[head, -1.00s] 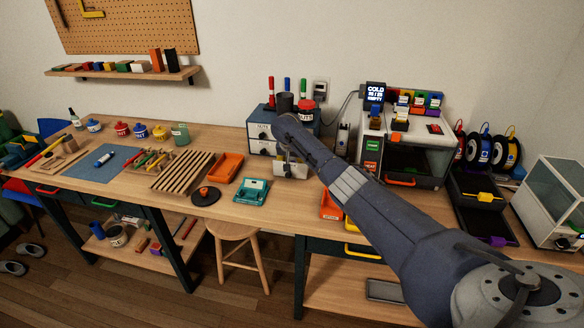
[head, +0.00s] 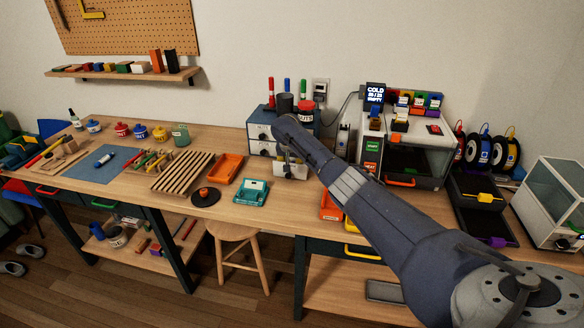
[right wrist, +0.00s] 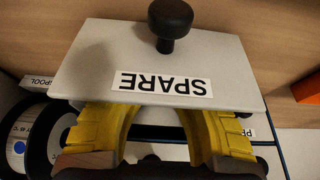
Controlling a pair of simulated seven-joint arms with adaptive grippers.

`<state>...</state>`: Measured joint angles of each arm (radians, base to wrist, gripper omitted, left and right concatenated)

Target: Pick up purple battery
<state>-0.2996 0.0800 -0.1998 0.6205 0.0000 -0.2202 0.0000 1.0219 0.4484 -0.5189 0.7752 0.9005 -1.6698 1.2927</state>
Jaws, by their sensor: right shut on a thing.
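No purple battery can be made out in either view. A pale drawer with a SPARE label and a black knob stands pulled out of the small cabinet; its front (right wrist: 135,65) fills the right wrist view and shows small in the head view (head: 291,171). My right gripper (right wrist: 158,115) has yellow fingers that reach down behind this front, inside the drawer. The front hides the fingertips and what they are shut on. In the head view the right gripper (head: 287,153) is over the drawer, partly covered by my arm. My left gripper is not in view.
The cabinet (head: 262,131) carries jars and markers on top. The printer (head: 425,155) stands to its right. An orange tray (head: 226,168) and a teal box (head: 251,191) lie to the left of the drawer. Bare tabletop (head: 275,210) shows in front of the drawer.

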